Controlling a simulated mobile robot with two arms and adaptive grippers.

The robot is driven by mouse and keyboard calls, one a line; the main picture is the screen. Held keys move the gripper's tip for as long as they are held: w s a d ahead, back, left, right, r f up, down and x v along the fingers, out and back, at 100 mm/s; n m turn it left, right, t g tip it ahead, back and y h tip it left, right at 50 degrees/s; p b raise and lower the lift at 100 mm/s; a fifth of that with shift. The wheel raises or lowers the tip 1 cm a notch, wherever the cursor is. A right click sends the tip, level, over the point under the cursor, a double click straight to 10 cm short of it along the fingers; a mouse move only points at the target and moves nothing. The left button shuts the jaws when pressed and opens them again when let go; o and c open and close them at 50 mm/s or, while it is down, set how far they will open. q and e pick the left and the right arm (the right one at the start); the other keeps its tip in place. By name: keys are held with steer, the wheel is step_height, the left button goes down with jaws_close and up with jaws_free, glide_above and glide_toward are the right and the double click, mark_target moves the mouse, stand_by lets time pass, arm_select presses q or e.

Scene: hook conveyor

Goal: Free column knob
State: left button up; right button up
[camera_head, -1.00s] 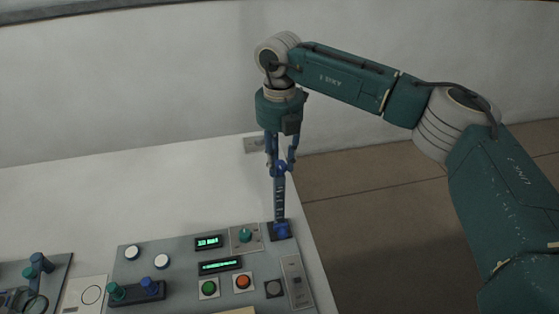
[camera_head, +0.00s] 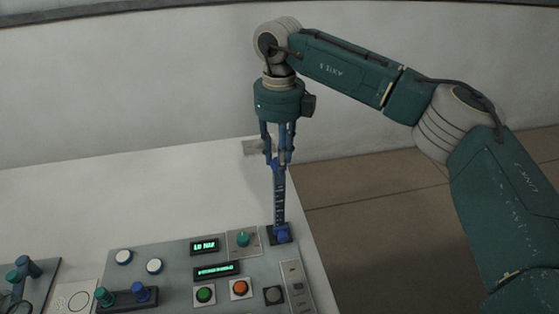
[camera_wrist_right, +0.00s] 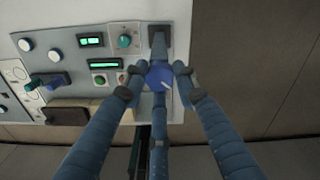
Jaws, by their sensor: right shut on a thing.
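The column (camera_head: 280,200) is a slim blue post with dark marks on its side. It stands on a dark square base (camera_head: 270,238) at the panel's right back corner. Its round blue knob (camera_wrist_right: 159,77), with a white mark on its face, shows between the fingers in the right wrist view. In the head view the fingers largely cover the knob. My right gripper (camera_head: 278,160) points straight down over the column and is shut on the knob, with blue fingers around it. My left gripper is not in view.
The grey panel (camera_head: 175,250) left of the column carries a teal knob (camera_head: 243,240), two lit displays, a green button (camera_head: 205,294), an orange button (camera_head: 240,288) and small joysticks. The white tabletop (camera_head: 150,200) behind is clear. The table's right edge lies close to the column.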

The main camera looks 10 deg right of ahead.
steer(key=n, duration=0.2)
steer(key=shift+w+r+n, duration=0.1)
steer(key=shift+n, duration=0.3)
steer(key=n, duration=0.3)
steer(key=shift+n+b, duration=0.3)
steer(key=shift+b, duration=0.1)
steer(key=n, duration=0.3)
steer(key=shift+n, duration=0.3)
steer(key=n, duration=0.3)
steer(key=shift+a+r+n, duration=0.1)
steer(key=shift+n, duration=0.3)
steer(key=n, duration=0.5)
steer(key=shift+n+p, duration=0.35)
steer(key=shift+n, duration=2.05)
